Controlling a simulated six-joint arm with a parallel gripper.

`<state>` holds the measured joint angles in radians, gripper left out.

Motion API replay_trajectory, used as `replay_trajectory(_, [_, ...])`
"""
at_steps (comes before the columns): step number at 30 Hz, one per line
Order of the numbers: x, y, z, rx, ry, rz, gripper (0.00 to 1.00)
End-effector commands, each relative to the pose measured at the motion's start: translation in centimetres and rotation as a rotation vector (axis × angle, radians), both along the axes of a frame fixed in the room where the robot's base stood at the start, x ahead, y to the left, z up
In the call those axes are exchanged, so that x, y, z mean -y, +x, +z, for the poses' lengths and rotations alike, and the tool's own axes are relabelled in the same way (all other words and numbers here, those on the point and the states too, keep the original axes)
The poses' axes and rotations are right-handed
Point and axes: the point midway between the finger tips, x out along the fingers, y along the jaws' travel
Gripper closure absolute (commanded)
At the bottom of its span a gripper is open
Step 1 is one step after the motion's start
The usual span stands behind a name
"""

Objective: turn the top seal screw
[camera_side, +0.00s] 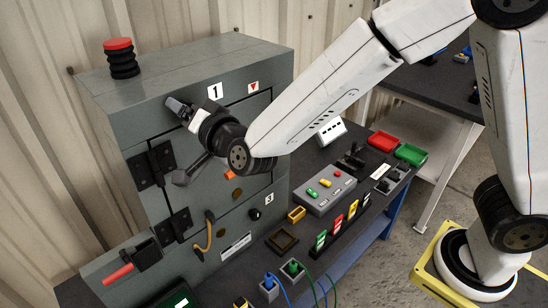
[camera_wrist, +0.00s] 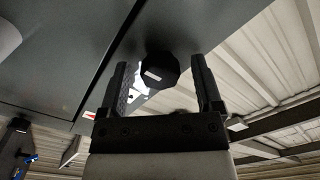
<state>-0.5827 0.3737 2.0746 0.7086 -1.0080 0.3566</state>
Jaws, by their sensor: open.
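A dark many-sided screw head (camera_wrist: 160,70) with a pale mark on its face shows in the wrist view on the grey enclosure's face; I take it for the top seal screw. My gripper (camera_wrist: 160,64) is open, with one finger on each side of the head. Gaps show between the head and both fingers, so the jaws are not closed on it. In the side view my gripper (camera_side: 176,106) is at the upper front of the grey enclosure (camera_side: 150,78), left of the label "1". There the gripper and wrist hide most of the screw's area.
A red-capped black post (camera_side: 121,60) stands on the enclosure's top. A button box (camera_side: 325,190) and red and green trays (camera_side: 411,154) lie on the bench.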

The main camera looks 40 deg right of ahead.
Motion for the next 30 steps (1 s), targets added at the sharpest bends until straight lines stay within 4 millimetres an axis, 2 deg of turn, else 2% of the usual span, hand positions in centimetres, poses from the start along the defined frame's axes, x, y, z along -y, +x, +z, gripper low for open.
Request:
replay_trajectory(8, [-0.1,-1.6,0.0,0.000,0.000,0.003,0.16])
replay_trajectory(21, [-0.1,-6.7,0.0,0.000,0.001,0.001,0.16])
replay_trajectory(30, [0.0,-7.8,0.0,0.000,0.000,0.000,0.16])
